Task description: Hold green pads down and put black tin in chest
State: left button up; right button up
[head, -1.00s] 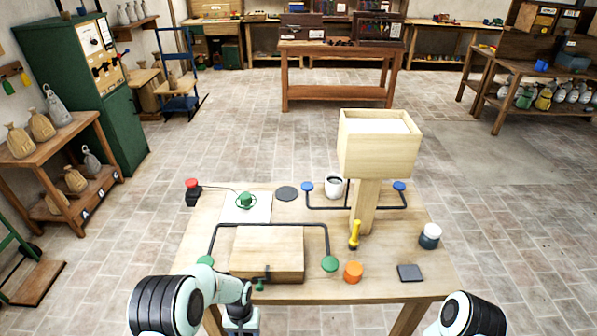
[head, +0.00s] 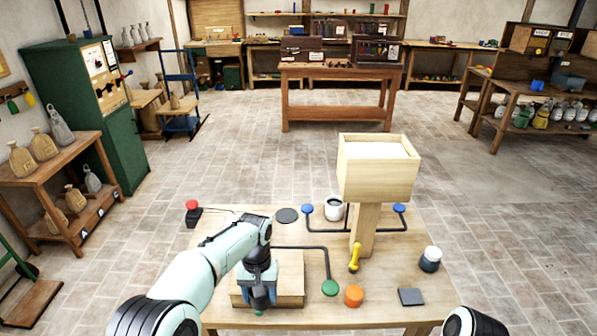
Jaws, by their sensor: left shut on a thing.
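The chest, a low pale wooden box (head: 290,278), sits at the front left of the table with its lid down. My left gripper (head: 259,298) points down at the chest's front edge and is shut on what looks like the small green latch knob there; its fingers hide most of it. One green pad (head: 330,288) shows right of the chest, at the end of a black bent rod. The other green pad is hidden behind my left arm. My right gripper is out of view.
An orange knob (head: 354,296), a yellow handle (head: 354,258) and a dark jar with a white band (head: 430,259) stand on the right. A wooden hopper on a post (head: 377,170) rises behind them. Blue pads (head: 399,209), a white mug (head: 334,208) and a red button (head: 192,205) are farther back.

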aim_at(262, 302)
pick_arm(q)
notch_tip(262, 302, down, 4)
jog(key=shift+w+r+b, duration=0.1)
jog(key=shift+r+b, duration=0.15)
jog(key=shift+b, duration=0.2)
jog(key=shift+f, duration=0.45)
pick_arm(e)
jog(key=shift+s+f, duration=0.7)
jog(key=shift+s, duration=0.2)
pick_arm(q)
jog(key=shift+w, duration=0.1)
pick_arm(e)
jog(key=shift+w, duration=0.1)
